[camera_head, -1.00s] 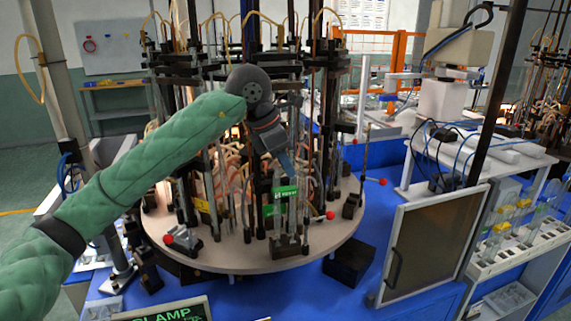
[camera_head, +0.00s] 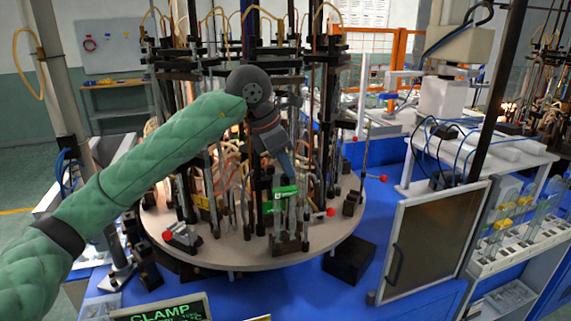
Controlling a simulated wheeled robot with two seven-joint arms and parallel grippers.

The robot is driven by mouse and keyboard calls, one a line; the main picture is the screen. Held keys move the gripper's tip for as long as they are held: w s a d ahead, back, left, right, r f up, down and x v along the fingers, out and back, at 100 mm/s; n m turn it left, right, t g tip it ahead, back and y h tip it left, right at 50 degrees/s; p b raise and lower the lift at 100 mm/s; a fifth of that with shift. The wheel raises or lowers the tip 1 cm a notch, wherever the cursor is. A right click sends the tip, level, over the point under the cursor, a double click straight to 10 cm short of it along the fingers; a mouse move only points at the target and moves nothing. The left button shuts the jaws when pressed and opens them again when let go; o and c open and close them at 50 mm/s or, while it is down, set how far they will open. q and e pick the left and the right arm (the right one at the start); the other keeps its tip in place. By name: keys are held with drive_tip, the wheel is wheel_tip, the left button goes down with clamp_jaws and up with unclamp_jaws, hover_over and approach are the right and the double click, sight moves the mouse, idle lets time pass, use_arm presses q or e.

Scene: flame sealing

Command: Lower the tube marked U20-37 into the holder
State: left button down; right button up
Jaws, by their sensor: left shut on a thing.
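My left gripper (camera_head: 284,172) hangs over the front of the round turntable (camera_head: 225,257), fingers pointing down. It is shut on a clear glass tube with a green label (camera_head: 284,199). The tube is thin and partly lost against the rods behind it; the writing on the label is too small to read. The dark holder (camera_head: 287,243) stands on the turntable's front edge, below the label. I cannot tell whether the tube's lower end is inside it or just above. My right gripper is not in view.
Dark rods and pale hoses crowd the turntable behind the gripper. Red-knobbed levers (camera_head: 330,212) stick out on either side of the holder. A black block (camera_head: 348,263) sits on the blue bench. At right a rack (camera_head: 522,246) holds several clear tubes. A CLAMP display (camera_head: 165,312) is at the bottom.

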use_arm(q)
drive_tip(key=shift+f+b, duration=0.4)
drive_tip(key=shift+f, duration=0.1)
drive_tip(key=c, duration=1.3)
unclamp_jaws()
drive_tip(key=shift+r, duration=0.15)
drive_tip(key=shift+r+p, duration=0.35)
drive_tip(key=shift+r, duration=1.8)
drive_tip(key=shift+a+r, duration=0.1)
drive_tip(key=shift+a+r, duration=0.15)
drive_tip(key=shift+r, duration=0.2)
drive_tip(key=shift+b+v, duration=1.1)
drive_tip(key=shift+v, duration=2.35)
